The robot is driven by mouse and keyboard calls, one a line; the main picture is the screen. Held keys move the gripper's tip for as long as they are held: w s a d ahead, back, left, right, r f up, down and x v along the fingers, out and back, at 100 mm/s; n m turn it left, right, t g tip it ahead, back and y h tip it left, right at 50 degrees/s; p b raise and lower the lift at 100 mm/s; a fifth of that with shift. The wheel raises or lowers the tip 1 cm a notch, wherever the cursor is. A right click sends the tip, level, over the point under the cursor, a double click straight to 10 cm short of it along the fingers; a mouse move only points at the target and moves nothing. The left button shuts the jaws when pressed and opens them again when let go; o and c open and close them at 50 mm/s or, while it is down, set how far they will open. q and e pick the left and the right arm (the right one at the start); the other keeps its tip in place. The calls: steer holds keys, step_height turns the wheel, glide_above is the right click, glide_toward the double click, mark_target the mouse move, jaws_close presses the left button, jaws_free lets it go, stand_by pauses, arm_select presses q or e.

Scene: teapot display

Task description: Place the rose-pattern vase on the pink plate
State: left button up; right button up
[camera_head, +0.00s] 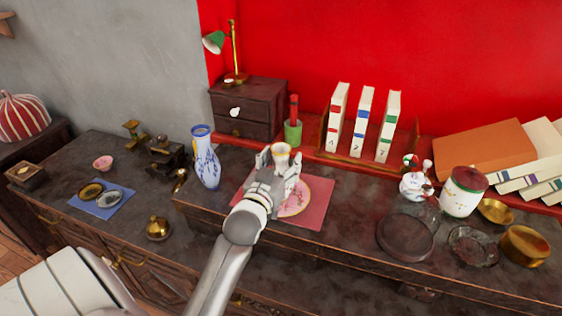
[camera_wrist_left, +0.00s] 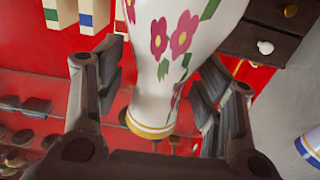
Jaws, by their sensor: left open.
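The rose-pattern vase (camera_head: 281,151) is white with a gold rim, and only its top shows above my left gripper (camera_head: 277,168) in the head view. In the left wrist view the vase (camera_wrist_left: 165,70) shows pink flowers, green leaves and a gold band. It lies between the two spread fingers of my left gripper (camera_wrist_left: 155,105). Whether they touch it is unclear. The pink plate (camera_head: 297,201) lies on a red-pink mat (camera_head: 314,214), just right of the gripper and partly hidden by it. My right gripper is not in view.
A blue-and-white vase (camera_head: 205,160) stands left of the gripper. A green pot (camera_head: 293,133) and upright books (camera_head: 361,124) stand behind. A dark round stand (camera_head: 405,238), a white jar (camera_head: 462,195) and brass bowls are at right. The top between mat and stand is clear.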

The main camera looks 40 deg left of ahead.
arm_select(q)
steer(key=shift+r, duration=0.25)
steer(key=shift+s+d+f, duration=0.1)
steer(key=shift+s+f, duration=0.1)
steer(key=shift+s, duration=0.15)
steer(key=b+v, duration=0.1)
steer(key=v, duration=1)
steer(key=shift+r+b, duration=0.2)
steer(key=shift+b, duration=0.15)
steer(key=shift+s, duration=0.1)
